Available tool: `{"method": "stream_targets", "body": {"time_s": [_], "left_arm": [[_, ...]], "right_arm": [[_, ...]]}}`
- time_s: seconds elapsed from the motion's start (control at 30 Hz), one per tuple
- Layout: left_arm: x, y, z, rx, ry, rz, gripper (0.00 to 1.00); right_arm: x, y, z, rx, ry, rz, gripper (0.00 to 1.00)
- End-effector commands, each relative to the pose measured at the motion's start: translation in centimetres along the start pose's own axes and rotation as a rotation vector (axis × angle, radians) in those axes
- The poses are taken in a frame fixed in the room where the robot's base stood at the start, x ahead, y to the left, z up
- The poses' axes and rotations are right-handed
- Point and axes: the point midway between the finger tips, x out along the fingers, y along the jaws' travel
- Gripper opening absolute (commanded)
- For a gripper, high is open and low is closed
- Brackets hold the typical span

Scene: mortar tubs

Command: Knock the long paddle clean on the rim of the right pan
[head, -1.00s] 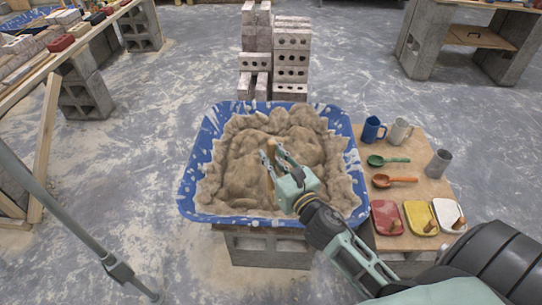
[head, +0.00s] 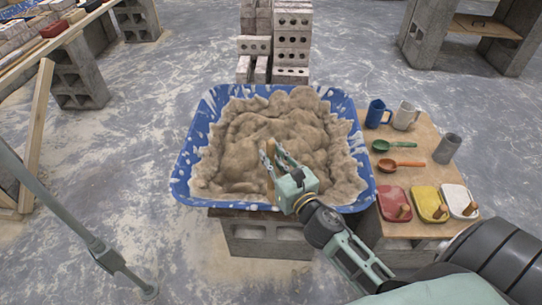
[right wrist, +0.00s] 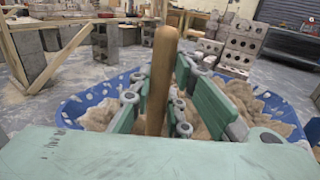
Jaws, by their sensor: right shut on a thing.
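A blue tub (head: 186,170) spattered with white stands on a concrete block, heaped with brown mortar (head: 245,140). My right gripper (head: 270,152) is over the mortar, shut on a wooden handle (right wrist: 161,70), seemingly the long paddle's. In the right wrist view the handle stands nearly upright between the fingers. The paddle's lower part is hidden, and I cannot tell whether it touches the mortar. Red (head: 393,198), yellow (head: 424,198) and white (head: 455,194) shallow pieces with wooden pegs lie right of the tub. I cannot tell which thing is the right pan. My left gripper is not in view.
A wooden board (head: 425,150) on the right holds a blue mug (head: 376,113), a white mug (head: 404,115), a grey cup (head: 446,149), a green spoon (head: 393,146) and an orange spoon (head: 400,165). Stacked bricks (head: 291,50) stand behind.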

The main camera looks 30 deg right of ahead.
Motion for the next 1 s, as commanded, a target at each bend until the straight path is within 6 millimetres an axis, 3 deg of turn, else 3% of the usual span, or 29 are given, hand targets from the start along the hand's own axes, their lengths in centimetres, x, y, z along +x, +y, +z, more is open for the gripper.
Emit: {"method": "stream_targets", "body": {"time_s": [0.03, 0.1, 0.5, 0.6, 1.0], "left_arm": [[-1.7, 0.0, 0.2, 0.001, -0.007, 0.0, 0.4], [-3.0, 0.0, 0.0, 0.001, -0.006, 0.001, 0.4], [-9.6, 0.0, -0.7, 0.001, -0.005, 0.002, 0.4], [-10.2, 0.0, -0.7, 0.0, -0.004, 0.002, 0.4], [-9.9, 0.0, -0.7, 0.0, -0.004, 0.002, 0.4]], "right_arm": [[0.0, 0.0, 1.8, -0.001, -0.002, 0.001, 0.0], [0.0, 0.0, 3.1, -0.003, -0.002, 0.001, 0.0], [0.0, 0.0, 9.7, -0.001, -0.001, 0.001, 0.0], [0.0, 0.0, 10.3, -0.001, -0.001, 0.001, 0.0], [0.0, 0.0, 10.0, -0.001, -0.001, 0.0, 0.0]]}}
